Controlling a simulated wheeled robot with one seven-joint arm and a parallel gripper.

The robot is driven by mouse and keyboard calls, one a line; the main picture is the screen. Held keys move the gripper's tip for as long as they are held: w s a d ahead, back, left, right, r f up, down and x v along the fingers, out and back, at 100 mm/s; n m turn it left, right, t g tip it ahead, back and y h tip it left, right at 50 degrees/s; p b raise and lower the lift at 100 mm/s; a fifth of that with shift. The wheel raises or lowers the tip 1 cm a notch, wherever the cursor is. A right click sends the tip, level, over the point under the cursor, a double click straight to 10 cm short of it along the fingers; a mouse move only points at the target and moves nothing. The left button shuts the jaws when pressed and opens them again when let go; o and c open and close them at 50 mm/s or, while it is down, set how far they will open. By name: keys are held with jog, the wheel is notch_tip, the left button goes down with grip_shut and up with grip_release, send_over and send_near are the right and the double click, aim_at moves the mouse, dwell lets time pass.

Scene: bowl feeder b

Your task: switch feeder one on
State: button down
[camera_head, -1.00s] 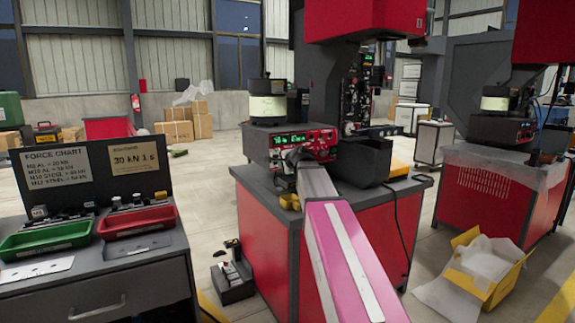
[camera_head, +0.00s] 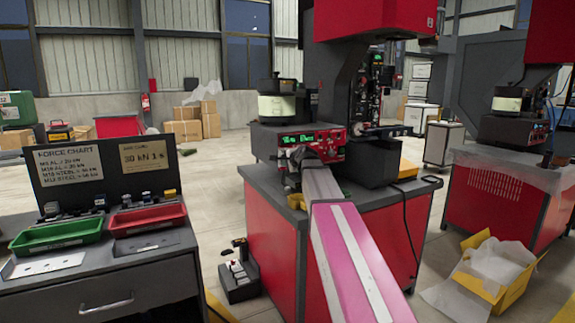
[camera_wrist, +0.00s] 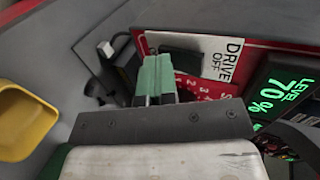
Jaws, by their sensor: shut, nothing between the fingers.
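The red-faced feeder control box (camera_head: 322,139) with green lit digits sits on the red and grey bench, below a bowl feeder (camera_head: 277,105). My arm reaches to its front, and my gripper is mostly hidden there in the head view. In the wrist view my gripper (camera_wrist: 155,88) has its green fingers together and empty, in front of the red panel. Right of the fingertips is a white label reading DRIVE OFF (camera_wrist: 222,60). A dark block (camera_wrist: 185,62) shows just behind the fingers; I cannot tell whether they touch it. A display (camera_wrist: 285,95) reads LEVEL 70 %.
A black plug and cable (camera_wrist: 105,50) lie left of the fingers, with a yellow part (camera_wrist: 22,122) further left. A dark bin (camera_head: 371,165) stands right of the control box. A bench with green and red trays (camera_head: 147,220) is at left. Floor between the benches is partly clear.

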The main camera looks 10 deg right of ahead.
jog(key=shift+r, duration=0.1)
jog(key=shift+r, duration=0.75)
jog(key=f+v, duration=0.1)
jog(key=v, duration=1.3)
jog(key=shift+s, duration=0.2)
jog(key=shift+d+f, duration=0.1)
jog(key=shift+f, duration=0.05)
